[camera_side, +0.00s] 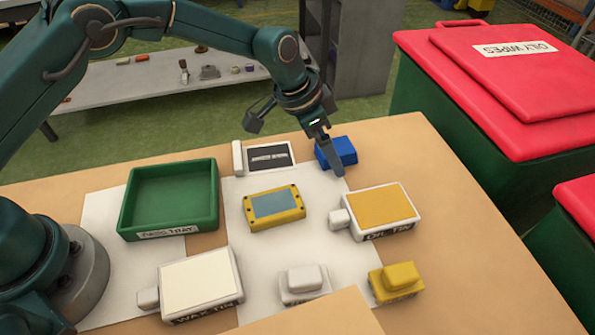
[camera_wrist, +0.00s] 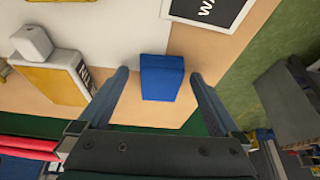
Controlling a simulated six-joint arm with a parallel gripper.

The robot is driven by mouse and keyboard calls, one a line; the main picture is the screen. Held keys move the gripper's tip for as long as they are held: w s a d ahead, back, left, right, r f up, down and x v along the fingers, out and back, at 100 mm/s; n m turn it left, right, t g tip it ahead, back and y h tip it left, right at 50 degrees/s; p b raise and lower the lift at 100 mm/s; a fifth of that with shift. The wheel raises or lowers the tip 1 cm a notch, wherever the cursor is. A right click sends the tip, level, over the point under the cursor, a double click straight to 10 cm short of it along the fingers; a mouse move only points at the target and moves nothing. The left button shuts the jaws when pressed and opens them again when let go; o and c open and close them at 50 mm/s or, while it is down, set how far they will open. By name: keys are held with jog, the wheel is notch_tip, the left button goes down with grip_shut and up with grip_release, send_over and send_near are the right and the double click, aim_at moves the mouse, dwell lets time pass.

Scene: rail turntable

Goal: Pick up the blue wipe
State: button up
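The blue wipe (camera_side: 337,151) is a small blue block at the far edge of the table. The fingers are spread apart, with a visible gap on each side of the wipe. My gripper is open and holds nothing. Its height above the table is hard to tell.
A yellow-topped tin (camera_side: 380,207) stands close on the right, and a dark-faced white sign (camera_side: 268,156) on the left. A yellow device (camera_side: 273,207), green tray (camera_side: 127,215), white tin (camera_side: 197,280), white block (camera_side: 304,282) and yellow block (camera_side: 396,280) are nearer. Red-lidded bins (camera_side: 470,90) stand beyond the right edge.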

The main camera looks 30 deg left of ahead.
aim_at(338, 147)
jog(key=c, duration=1.3)
jog(key=shift+r, duration=0.1)
jog(key=shift+r, duration=0.45)
notch_tip(338, 147, up, 3)
jog(key=shift+r, duration=0.15)
jog(key=a+r, duration=0.6)
jog(key=a, duration=0.5)
jog(key=shift+s+a+r, duration=0.3)
jog(key=shift+s+a, duration=0.05)
